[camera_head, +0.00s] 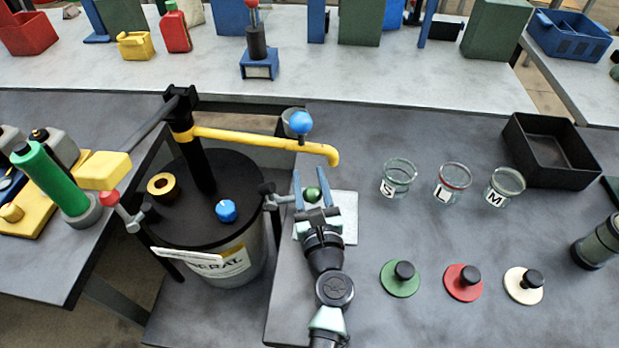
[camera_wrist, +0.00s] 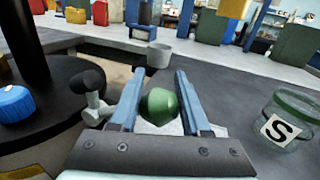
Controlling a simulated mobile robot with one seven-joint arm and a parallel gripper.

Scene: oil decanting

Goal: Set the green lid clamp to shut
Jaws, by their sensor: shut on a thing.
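The green lid clamp shows as a green ball knob (camera_head: 313,195) on a short grey lever that sticks outward to the right from the lid's right rim. My gripper (camera_head: 311,178) is shut on this knob, one blue-grey finger on each side. In the wrist view the green knob (camera_wrist: 160,106) sits between the fingers of my gripper (camera_wrist: 159,75). The clamp's black tip and grey body (camera_wrist: 97,108) show left of the fingers; the left finger hides part of the lever. The dark lid (camera_head: 215,175) covers the drum (camera_head: 237,262).
A yellow spout (camera_head: 260,140) reaches over the lid. A blue clamp knob (camera_head: 301,122) is behind, a red one (camera_head: 108,198) at left. A pale plate (camera_head: 347,226) lies under my gripper. Glass jars (camera_head: 398,177) and coloured lids (camera_head: 400,284) stand on the right table.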

